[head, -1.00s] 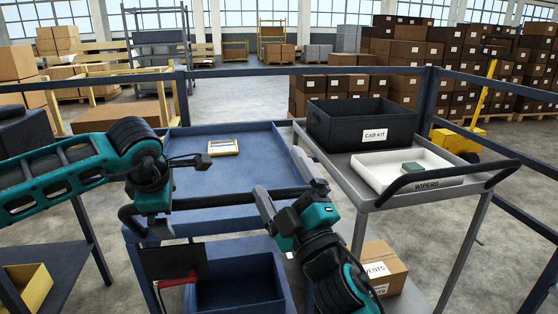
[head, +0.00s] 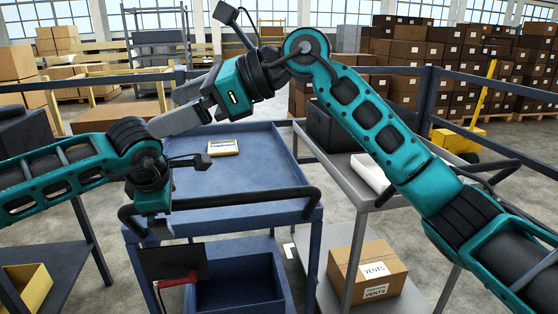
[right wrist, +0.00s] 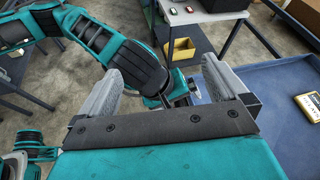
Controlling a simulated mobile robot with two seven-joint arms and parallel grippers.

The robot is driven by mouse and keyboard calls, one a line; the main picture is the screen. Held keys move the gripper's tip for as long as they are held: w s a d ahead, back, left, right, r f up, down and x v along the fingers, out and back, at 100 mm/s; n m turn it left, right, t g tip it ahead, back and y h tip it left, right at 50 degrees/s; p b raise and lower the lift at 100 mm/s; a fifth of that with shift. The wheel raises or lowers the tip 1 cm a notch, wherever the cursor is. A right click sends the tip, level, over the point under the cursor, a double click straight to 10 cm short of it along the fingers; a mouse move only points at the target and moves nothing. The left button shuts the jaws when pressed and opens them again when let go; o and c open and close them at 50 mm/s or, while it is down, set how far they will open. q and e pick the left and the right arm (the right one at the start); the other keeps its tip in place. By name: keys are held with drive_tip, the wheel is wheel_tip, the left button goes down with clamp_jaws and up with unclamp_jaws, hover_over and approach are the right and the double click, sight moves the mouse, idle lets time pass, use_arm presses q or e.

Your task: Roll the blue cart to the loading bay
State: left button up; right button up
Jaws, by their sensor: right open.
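The blue cart (head: 240,180) stands in front of me with a black push handle (head: 265,202) on its near side. Its top carries a small yellow-and-white item (head: 223,147), and a blue bin (head: 240,280) sits on the lower shelf. My left gripper (head: 152,225) points down at the left end of the handle; its fingers are largely hidden, so I cannot tell its grip. My right gripper (head: 172,108) is open and empty, raised above the cart's left side and pointing left. In the right wrist view its fingers (right wrist: 166,80) are apart, with my left arm beyond. No marked loading bay is identifiable.
A grey trolley (head: 349,165) stands close at right, with a dark bin (head: 325,125), a white tray (head: 370,173) and a VENTS box (head: 368,270). Dark rails (head: 100,78) surround the area. A yellow pallet jack (head: 458,140) and stacked boxes stand behind at right.

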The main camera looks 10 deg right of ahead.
wheel_tip(320, 180, down, 3)
drive_tip(key=w+d+h, duration=0.1)
drive_tip(key=d+h, duration=0.1)
drive_tip(key=h, duration=1.1)
hover_over(277, 190)
drive_tip(key=s, duration=0.2)
wheel_tip(277, 190, down, 10)
drive_tip(key=x, duration=0.8)
drive_tip(key=shift+d+f, duration=0.1)
drive_tip(key=shift+d, duration=0.05)
use_arm(q)
clamp_jaws()
use_arm(e)
drive_tip(key=shift+c, duration=0.4)
